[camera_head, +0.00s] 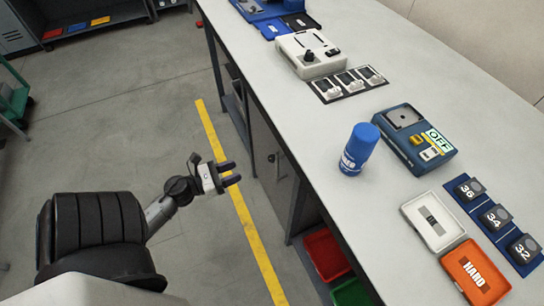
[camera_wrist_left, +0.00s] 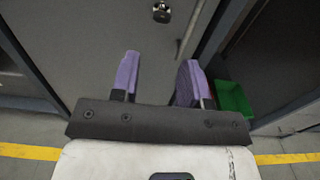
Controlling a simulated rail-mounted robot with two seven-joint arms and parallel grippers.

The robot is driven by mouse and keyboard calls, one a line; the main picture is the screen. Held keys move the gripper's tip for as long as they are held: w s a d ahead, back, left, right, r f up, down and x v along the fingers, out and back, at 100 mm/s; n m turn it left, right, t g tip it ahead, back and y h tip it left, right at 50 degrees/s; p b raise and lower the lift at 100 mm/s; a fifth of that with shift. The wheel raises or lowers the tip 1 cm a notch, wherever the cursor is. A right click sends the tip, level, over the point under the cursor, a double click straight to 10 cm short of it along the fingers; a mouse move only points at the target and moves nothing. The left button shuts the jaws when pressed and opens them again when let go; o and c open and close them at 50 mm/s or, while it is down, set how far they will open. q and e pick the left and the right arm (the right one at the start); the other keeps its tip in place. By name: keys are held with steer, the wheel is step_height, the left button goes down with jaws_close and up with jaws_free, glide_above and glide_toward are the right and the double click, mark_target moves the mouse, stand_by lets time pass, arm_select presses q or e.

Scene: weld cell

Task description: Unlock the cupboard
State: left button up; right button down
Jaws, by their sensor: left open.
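The grey cupboard door (camera_head: 262,140) is under the long workbench and appears shut. It has a small round lock (camera_head: 271,158) and a vertical bar handle (camera_head: 281,166) beside it. My left gripper (camera_head: 235,173) is open and empty in front of the cupboard, apart from the door. Its purple-padded fingers (camera_wrist_left: 158,65) point toward the door, below the lock in the wrist view. My right gripper is out of view.
The bench top (camera_head: 290,115) overhangs the cupboard. Red (camera_head: 326,254) and green (camera_head: 352,292) bins sit under the bench, nearer than the cupboard. A blue spray can (camera_head: 359,150) stands on top. The floor beside the yellow line (camera_head: 222,150) is clear.

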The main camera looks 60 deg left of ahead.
mark_target(273, 157)
arm_select(q)
steer(key=w, duration=0.4)
steer(key=w+d+b, duration=0.1)
steer(key=w, duration=0.7)
steer(key=shift+w+d, duration=0.1)
steer(key=shift+d, duration=0.1)
steer(key=shift+w, duration=0.8)
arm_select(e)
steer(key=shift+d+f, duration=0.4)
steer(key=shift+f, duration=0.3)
arm_select(q)
steer(key=c, duration=0.6)
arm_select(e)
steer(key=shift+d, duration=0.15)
